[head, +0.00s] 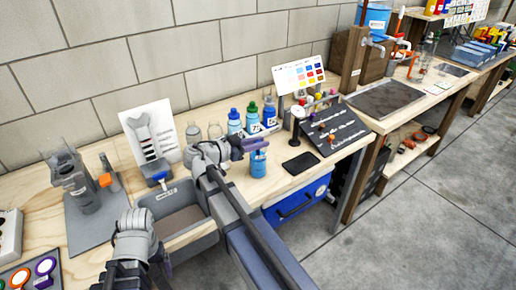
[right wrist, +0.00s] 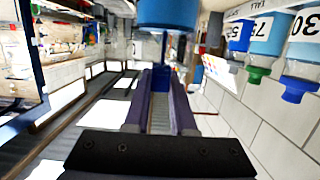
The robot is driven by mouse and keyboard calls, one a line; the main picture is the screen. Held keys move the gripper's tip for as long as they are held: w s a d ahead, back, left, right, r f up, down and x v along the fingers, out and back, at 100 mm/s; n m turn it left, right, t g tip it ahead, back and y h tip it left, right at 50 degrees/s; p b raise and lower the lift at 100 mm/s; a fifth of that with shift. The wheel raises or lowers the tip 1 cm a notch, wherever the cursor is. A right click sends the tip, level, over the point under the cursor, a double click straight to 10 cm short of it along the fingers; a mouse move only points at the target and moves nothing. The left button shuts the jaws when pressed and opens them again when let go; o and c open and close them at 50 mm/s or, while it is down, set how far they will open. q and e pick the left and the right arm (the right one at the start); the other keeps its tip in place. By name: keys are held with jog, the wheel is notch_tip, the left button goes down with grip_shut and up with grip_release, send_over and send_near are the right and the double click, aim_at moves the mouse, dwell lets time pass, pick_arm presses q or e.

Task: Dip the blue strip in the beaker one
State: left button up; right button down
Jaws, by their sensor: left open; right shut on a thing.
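The blue strip (right wrist: 161,78) is between the fingertips of my right gripper (right wrist: 160,100), which is shut on it. A thin dark length runs from it up to the rim of a blue container (right wrist: 165,12) in this upside-down wrist view. In the head view my right gripper (head: 255,145) points right, just above that small blue container (head: 258,164), which stands upright on the bench. I cannot tell whether the strip's end is inside it or beside it. My left gripper (head: 140,270) is open at the lower left, partly hidden by its own arm.
Blue-labelled bottles (head: 234,122) stand behind. A glass vessel (head: 85,190) stands on a grey plate at left, near a grey bin (head: 178,220). A dark flat pad (head: 301,162) and a sloped black board (head: 330,128) lie right. A blue box (head: 300,200) sits below the bench.

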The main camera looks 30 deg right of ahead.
jog(key=shift+r, duration=0.1)
notch_tip(320, 180, up, 10)
jog(key=p, duration=1)
jog(key=shift+r, duration=0.1)
dwell(0.9)
notch_tip(320, 180, up, 5)
jog(key=p, duration=0.5)
dwell(0.6)
